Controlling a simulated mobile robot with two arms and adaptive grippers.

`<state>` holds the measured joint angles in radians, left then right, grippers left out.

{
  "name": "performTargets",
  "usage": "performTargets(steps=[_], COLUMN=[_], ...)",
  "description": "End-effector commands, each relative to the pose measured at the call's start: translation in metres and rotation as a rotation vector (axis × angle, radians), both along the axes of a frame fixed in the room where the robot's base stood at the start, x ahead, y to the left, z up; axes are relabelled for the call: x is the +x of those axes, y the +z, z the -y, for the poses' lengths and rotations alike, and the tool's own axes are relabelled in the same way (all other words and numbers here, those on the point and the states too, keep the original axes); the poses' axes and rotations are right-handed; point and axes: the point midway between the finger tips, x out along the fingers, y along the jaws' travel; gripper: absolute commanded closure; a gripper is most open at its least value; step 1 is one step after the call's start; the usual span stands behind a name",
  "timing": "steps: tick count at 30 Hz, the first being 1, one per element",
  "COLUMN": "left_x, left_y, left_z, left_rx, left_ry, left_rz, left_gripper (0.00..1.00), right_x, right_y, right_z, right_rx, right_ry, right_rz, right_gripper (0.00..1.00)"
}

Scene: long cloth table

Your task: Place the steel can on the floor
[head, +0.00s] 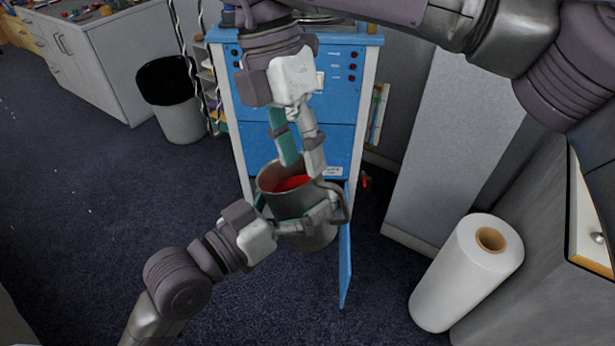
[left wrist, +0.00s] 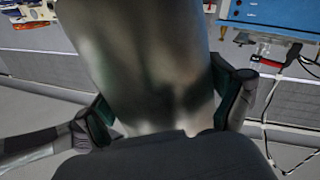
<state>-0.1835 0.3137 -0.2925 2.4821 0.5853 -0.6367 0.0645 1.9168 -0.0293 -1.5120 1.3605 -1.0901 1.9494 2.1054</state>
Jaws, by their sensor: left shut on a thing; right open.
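The steel can (head: 306,240) is a grey metal cylinder with a side handle and something red inside. It is upright in the middle of the head view; I cannot tell its height above the floor (head: 120,240). My left gripper (head: 292,218) is shut around the can's body. In the left wrist view the can (left wrist: 150,60) fills the middle between the two fingers (left wrist: 165,118). My right gripper (head: 300,158) comes from above, open, with its fingertips over the can's rim. Whether those fingertips touch the can is unclear.
A blue cabinet (head: 335,140) with an open blue door (head: 346,260) stands right behind the can. A white roll (head: 460,275) stands at right. A grey bin (head: 180,118) and white drawers (head: 115,60) are at the back left. The dark carpet at left is clear.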

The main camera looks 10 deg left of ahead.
Motion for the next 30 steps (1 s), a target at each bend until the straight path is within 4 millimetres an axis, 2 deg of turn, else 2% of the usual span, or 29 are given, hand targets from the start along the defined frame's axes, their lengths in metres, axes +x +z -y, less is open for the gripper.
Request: performTargets(steps=[3, 9, 15, 22, 23, 30], left_x=[0.0, 0.0, 0.0, 0.0, 0.0, 0.0], left_y=[0.001, 0.001, 0.001, 0.001, 0.001, 0.001], left_z=[0.0, 0.0, 0.0, 0.0, 0.0, 0.0], left_rx=[-0.001, -0.001, -0.001, -0.001, -0.001, -0.001], left_ry=[0.0, 0.0, 0.0, 0.0, 0.0, 0.0], left_rz=[0.002, 0.002, 0.002, 0.002, 0.002, 0.002], left_gripper=[0.51, 0.51, 0.51, 0.51, 0.51, 0.51], right_x=[-0.004, -0.009, -0.011, -0.011, -0.011, -0.011], right_y=[-0.022, -0.047, -0.057, -0.057, -0.057, -0.057], right_z=[0.006, 0.011, 0.014, 0.014, 0.014, 0.014], right_rx=[-0.001, 0.001, 0.002, 0.003, 0.003, 0.002], right_ry=[0.002, 0.0, -0.001, -0.001, -0.001, 0.0], right_rz=[-0.002, -0.002, -0.001, 0.0, 0.0, -0.001], right_gripper=[0.59, 0.59, 0.59, 0.59, 0.61, 1.0])
